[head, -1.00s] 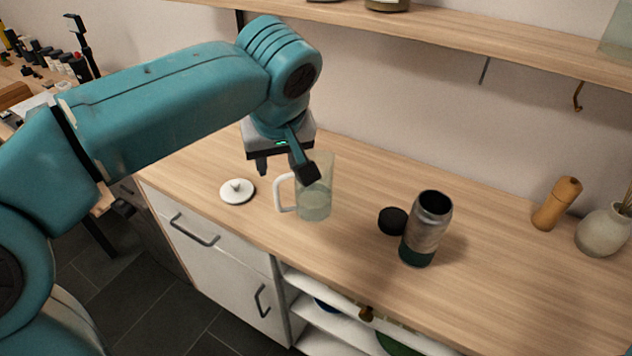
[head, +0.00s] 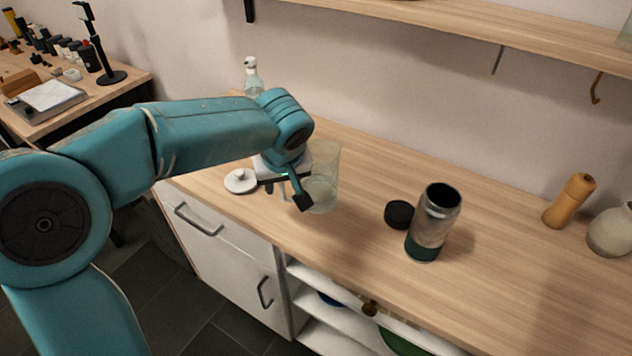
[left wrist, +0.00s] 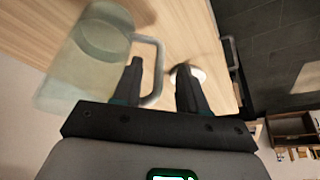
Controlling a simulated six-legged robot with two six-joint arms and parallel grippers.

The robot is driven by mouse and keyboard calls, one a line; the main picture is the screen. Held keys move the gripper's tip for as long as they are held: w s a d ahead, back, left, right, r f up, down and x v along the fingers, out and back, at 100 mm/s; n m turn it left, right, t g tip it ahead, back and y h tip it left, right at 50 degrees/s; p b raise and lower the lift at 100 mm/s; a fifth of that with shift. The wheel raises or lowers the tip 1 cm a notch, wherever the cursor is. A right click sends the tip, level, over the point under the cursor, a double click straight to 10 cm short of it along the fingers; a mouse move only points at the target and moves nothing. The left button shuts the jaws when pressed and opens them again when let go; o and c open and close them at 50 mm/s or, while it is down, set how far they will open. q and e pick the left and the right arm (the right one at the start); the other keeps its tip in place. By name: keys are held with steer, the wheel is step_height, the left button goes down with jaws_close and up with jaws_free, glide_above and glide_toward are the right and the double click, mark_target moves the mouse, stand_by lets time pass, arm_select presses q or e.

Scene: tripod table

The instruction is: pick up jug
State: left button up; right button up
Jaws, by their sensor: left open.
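A clear glass jug (head: 325,172) stands upright on the wooden counter. My left gripper (head: 293,196) is open at the jug's left side, and its arm hides part of the jug. In the left wrist view the jug (left wrist: 84,65) is at the left, with its pale handle (left wrist: 158,62) between the two fingers of the left gripper (left wrist: 160,66). One finger appears in the handle's loop and the other outside it. I cannot tell whether either touches the handle. A white round lid (head: 238,182) lies left of the gripper. My right gripper is not in view.
A metal tumbler (head: 432,222) and a black cap (head: 399,214) stand right of the jug. A clear bottle (head: 252,78) is behind my arm. A wooden mill (head: 570,201) and a pale vase (head: 612,232) are far right. A shelf (head: 480,22) hangs above.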

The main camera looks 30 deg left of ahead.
arm_select(q)
steer(key=shift+x, duration=0.75)
steer(key=shift+w+a+f, duration=0.2)
steer(key=shift+f, duration=0.25)
steer(key=shift+s, duration=0.1)
jaws_close()
steer(key=shift+r, duration=0.1)
steer(key=shift+r, duration=0.15)
